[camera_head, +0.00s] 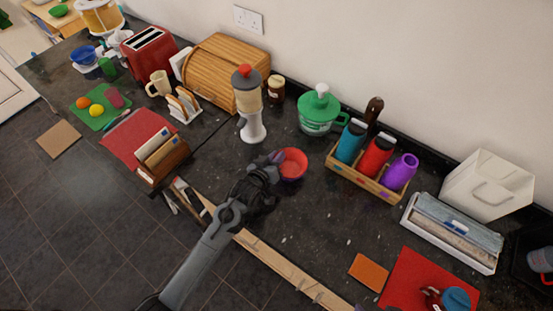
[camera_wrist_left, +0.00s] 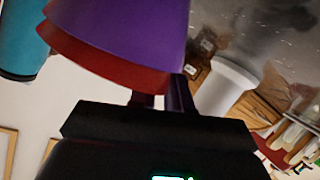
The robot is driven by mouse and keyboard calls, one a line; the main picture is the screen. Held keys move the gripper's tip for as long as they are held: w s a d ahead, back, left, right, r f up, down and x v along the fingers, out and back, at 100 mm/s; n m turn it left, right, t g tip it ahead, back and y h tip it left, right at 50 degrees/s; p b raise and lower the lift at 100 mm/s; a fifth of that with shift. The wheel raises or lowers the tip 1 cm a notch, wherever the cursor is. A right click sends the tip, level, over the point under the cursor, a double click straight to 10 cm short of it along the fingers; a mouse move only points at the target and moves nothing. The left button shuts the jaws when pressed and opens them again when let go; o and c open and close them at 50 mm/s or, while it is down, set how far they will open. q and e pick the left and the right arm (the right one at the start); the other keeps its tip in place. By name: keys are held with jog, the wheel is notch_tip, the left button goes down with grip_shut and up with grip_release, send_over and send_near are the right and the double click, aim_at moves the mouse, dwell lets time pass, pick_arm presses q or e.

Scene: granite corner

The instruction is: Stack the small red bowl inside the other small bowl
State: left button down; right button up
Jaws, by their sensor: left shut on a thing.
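The small red bowl (camera_head: 293,163) shows its open inside in the head view, near the middle of the counter. A purple bowl (camera_wrist_left: 130,25) surrounds its lower part in the left wrist view, with the red bowl's rim (camera_wrist_left: 100,65) sticking out of it. The red bowl appears to sit inside the purple one. My left gripper (camera_head: 274,170) is at the bowls' left side, shut at the red rim. Its fingers also show in the left wrist view (camera_wrist_left: 163,98); I cannot tell whether they also pinch the purple bowl. My right gripper is not in view.
A wooden caddy (camera_head: 366,180) with several bottles stands right of the bowls. A green-lidded jar (camera_head: 319,109) and a white-based dispenser (camera_head: 251,121) stand behind. A wooden strip (camera_head: 275,263) runs along the front. The counter right of the bowls' front is mostly bare.

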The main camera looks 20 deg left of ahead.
pick_arm(q)
jog(key=c, duration=1.3)
grip_release()
jog(key=shift+s+d+f, duration=0.1)
jog(key=shift+s+f, duration=0.05)
jog(key=shift+f, duration=0.3)
jog(key=shift+s+d+f, duration=0.1)
jog(key=shift+s+f, duration=0.05)
jog(key=shift+f, duration=0.25)
jog(key=shift+c, duration=0.2)
jog(key=shift+o, duration=1.2)
jog(key=shift+d, duration=0.1)
jog(key=shift+s+d, duration=0.15)
jog(key=shift+a+r, duration=0.2)
